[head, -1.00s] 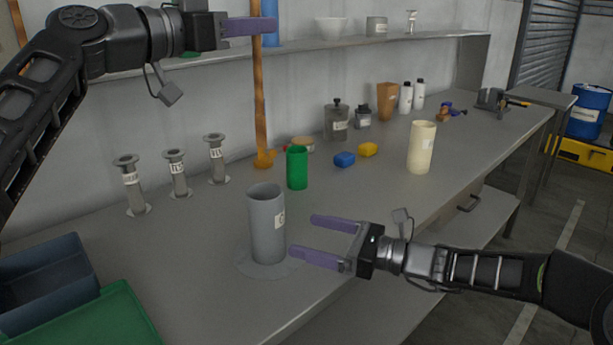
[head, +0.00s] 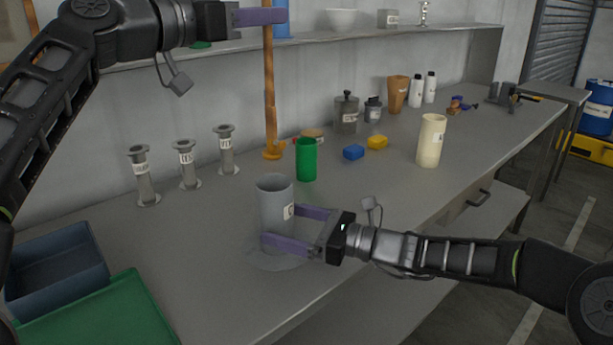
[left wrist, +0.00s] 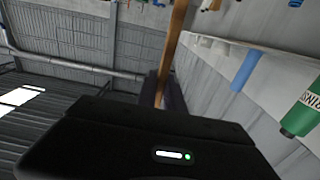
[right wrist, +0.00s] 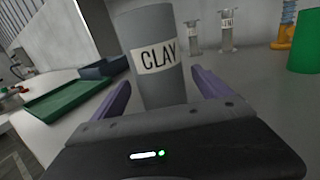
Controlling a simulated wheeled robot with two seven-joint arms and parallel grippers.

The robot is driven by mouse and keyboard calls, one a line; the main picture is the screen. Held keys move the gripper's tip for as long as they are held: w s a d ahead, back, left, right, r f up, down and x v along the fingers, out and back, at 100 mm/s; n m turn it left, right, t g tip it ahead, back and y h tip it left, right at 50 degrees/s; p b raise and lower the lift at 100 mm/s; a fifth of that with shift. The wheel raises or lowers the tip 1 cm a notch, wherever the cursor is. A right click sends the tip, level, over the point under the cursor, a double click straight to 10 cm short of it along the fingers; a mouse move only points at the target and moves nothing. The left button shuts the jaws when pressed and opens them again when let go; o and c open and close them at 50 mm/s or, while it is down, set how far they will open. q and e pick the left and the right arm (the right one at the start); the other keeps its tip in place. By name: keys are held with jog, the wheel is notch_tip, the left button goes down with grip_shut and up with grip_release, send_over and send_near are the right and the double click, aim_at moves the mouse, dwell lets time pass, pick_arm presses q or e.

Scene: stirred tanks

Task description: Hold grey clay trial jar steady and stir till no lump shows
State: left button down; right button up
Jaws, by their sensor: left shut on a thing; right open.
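The grey clay jar (head: 275,205) stands upright on a round grey patch on the bench; its inside is too dark to tell whether lumps show. Its CLAY label (right wrist: 158,54) faces my right wrist camera. My right gripper (head: 281,226) is open, with one finger on each side of the jar's lower part; I cannot tell whether they touch it. My left gripper (head: 272,17) is shut on a wooden stirring paddle (head: 270,95), held upright, its broad orange-brown foot showing behind the jar. The paddle's shaft also shows in the left wrist view (left wrist: 171,50).
A green cup (head: 306,160) stands behind the jar, and a cream jar (head: 431,140) to the right. Several flanged grey posts (head: 187,165) stand at the left. A blue-grey bin (head: 55,270) and green tray (head: 105,315) lie front left. A shelf (head: 360,40) runs along the wall.

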aim_at(265, 48)
jog(key=x, duration=0.6)
jog(key=shift+w+a, duration=0.1)
jog(key=c, duration=1.5)
jog(key=shift+c, duration=0.2)
pick_arm(q)
jog(key=f, duration=0.4)
jog(key=shift+s+a+f, duration=0.1)
jog(key=shift+s+f, duration=0.1)
jog(key=shift+f, duration=0.15)
jog(key=shift+w, duration=0.15)
